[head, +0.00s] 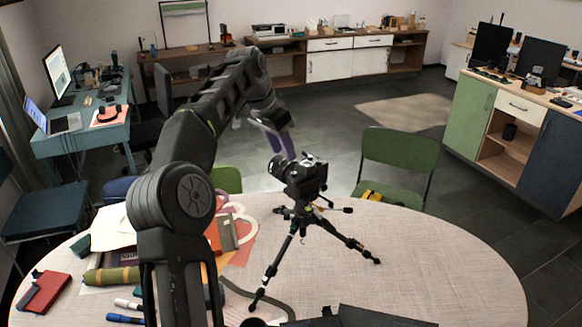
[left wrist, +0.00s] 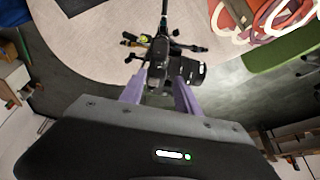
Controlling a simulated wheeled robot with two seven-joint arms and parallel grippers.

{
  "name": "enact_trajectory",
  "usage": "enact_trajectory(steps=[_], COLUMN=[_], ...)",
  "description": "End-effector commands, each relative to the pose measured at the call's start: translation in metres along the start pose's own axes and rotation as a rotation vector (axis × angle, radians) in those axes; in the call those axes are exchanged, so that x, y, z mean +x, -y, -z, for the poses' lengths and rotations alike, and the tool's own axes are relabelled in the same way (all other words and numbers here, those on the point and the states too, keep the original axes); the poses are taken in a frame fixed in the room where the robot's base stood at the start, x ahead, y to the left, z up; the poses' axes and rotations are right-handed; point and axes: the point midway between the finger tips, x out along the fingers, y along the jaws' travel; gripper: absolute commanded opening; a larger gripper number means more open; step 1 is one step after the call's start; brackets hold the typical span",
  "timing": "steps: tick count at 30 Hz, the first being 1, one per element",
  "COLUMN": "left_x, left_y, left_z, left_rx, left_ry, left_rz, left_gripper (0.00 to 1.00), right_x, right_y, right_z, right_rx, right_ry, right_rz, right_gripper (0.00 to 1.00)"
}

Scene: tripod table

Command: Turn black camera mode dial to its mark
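The black camera (head: 306,176) sits on a small black tripod (head: 298,228) on the round table, its lens pointing left. Its mode dial is too small to make out among the dark parts on top. My left gripper (head: 285,148) is just above and behind the camera's lens side, its purple fingers pointing down. In the left wrist view, the fingers of my left gripper (left wrist: 159,78) are spread apart with the camera (left wrist: 187,70) beyond them. The gap looks empty, and I cannot tell whether a finger touches the camera. My right gripper is not in view.
The round table (head: 420,270) is bare right of the tripod. Papers, a red notebook (head: 43,292), an olive roll (head: 110,276) and markers (head: 126,318) lie at the left. A green chair (head: 398,165) stands behind the table.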

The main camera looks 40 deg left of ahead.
Motion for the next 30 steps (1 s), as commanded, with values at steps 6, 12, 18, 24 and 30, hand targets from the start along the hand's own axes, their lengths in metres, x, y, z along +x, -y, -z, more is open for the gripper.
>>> enact_trajectory(steps=[6, 12, 18, 24, 30], left_x=[0.017, 0.043, 0.07, 0.078, 0.078], left_y=[0.0, -0.001, 0.0, -0.001, -0.001], left_z=[-0.001, 0.0, 0.0, 0.0, 0.0], left_rx=[-0.001, -0.002, -0.002, -0.002, -0.002], left_ry=[0.001, 0.002, 0.0, -0.003, -0.003], left_rz=[-0.002, -0.003, -0.001, 0.0, 0.0], left_gripper=[0.39, 0.39, 0.39, 0.39, 0.37], right_x=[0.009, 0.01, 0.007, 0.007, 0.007], right_y=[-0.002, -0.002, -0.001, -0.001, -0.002], right_z=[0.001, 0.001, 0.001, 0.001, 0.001], right_rx=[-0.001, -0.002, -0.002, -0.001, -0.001], right_ry=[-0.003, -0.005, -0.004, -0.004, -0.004], right_rz=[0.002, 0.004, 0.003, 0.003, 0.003], right_gripper=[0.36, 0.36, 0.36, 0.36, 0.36])
